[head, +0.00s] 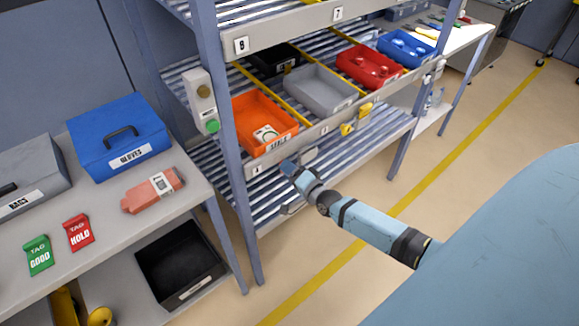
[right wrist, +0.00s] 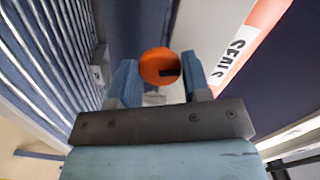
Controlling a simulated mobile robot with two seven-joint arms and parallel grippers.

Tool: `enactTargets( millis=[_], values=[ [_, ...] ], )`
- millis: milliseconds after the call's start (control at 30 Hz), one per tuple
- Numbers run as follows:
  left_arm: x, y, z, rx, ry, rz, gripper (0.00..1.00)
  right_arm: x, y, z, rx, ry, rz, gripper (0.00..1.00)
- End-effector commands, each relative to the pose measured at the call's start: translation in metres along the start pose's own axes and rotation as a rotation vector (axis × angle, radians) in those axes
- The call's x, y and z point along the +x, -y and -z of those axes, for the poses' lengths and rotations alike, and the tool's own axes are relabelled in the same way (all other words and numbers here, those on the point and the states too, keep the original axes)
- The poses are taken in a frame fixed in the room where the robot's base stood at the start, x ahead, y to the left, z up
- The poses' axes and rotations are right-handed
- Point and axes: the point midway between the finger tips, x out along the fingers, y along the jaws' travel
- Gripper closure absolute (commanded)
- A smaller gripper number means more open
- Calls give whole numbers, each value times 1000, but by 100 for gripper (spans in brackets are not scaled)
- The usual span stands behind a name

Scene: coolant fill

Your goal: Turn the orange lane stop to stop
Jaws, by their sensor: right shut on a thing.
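The orange lane stop (right wrist: 160,66) shows in the right wrist view as a round orange knob with a dark mark on its right side. It sits between the two blue fingers of my right gripper (right wrist: 160,78), which is shut on it. In the head view my right gripper (head: 297,165) is at the shelf's front edge, just below the orange bin (head: 284,144). The lane stop cannot be made out there. The orange bin's SEALS label shows on the right in the right wrist view. My left gripper is in neither view.
Grey (head: 315,90), red (head: 370,66) and blue (head: 405,48) bins stand along the shelf. A yellow fitting (head: 350,126) sits on the shelf edge to the right. A control box (head: 203,103) is on the left post. The floor in front is clear.

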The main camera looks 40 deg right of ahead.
Motion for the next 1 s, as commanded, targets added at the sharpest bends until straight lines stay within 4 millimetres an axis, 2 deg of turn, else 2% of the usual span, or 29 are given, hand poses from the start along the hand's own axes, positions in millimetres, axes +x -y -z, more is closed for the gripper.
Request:
enactTargets(
  millis=[200, 500, 1000],
  values=[
    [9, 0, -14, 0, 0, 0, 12, 0, -3, -1, 164, 16, 14, 99],
    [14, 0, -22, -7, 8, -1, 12, 0, -2, 0, 309, 27, 26, 99],
    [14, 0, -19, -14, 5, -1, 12, 0, -1, 0, 357, 31, 30, 99]
  ],
)
